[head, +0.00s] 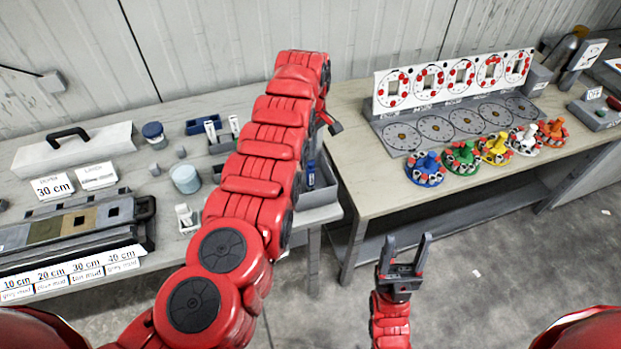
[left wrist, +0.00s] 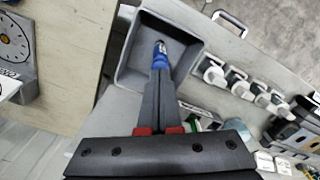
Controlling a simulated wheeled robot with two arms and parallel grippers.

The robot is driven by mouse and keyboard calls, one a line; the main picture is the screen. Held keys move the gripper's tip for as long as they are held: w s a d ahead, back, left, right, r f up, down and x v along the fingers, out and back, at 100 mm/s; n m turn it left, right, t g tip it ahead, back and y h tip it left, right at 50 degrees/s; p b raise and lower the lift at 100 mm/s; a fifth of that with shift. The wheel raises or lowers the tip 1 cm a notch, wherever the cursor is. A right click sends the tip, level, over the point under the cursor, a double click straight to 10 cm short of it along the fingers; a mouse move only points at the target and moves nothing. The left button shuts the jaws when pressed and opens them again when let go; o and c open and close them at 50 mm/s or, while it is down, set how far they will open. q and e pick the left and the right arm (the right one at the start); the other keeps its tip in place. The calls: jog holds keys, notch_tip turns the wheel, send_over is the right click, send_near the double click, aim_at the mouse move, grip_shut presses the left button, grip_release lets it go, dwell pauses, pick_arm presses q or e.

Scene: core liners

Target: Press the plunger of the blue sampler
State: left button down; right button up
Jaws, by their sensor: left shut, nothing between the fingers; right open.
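A blue piece (left wrist: 160,57) with a pale, shiny end, which I take to be the blue sampler, shows in a grey tray in the left wrist view. In the head view a blue part (head: 311,174) shows at that tray, beside my left arm, which hides much of it. My left gripper (left wrist: 160,76) is shut and empty. Its fingertips overlap the blue piece's near end in the wrist view; I cannot tell whether they touch it. My right gripper (head: 404,250) is open and empty, low in front of the tables, away from the tray.
The grey tray (head: 318,198) sits at the left table's right end. A blue knobbed disc (head: 426,181) stands in a row of similar coloured ones on the right table. A gap separates the tables.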

pick_arm(q)
jog(key=shift+f, duration=0.2)
dwell(0.3)
jog(key=shift+f+b, duration=0.4)
jog(key=shift+s+f+b, duration=0.1)
jog(key=shift+f+b, duration=0.45)
jog(key=shift+f, duration=0.25)
dwell(0.6)
jog(key=shift+r, duration=0.1)
jog(key=shift+r+p, duration=0.5)
jog(key=shift+r, duration=3)
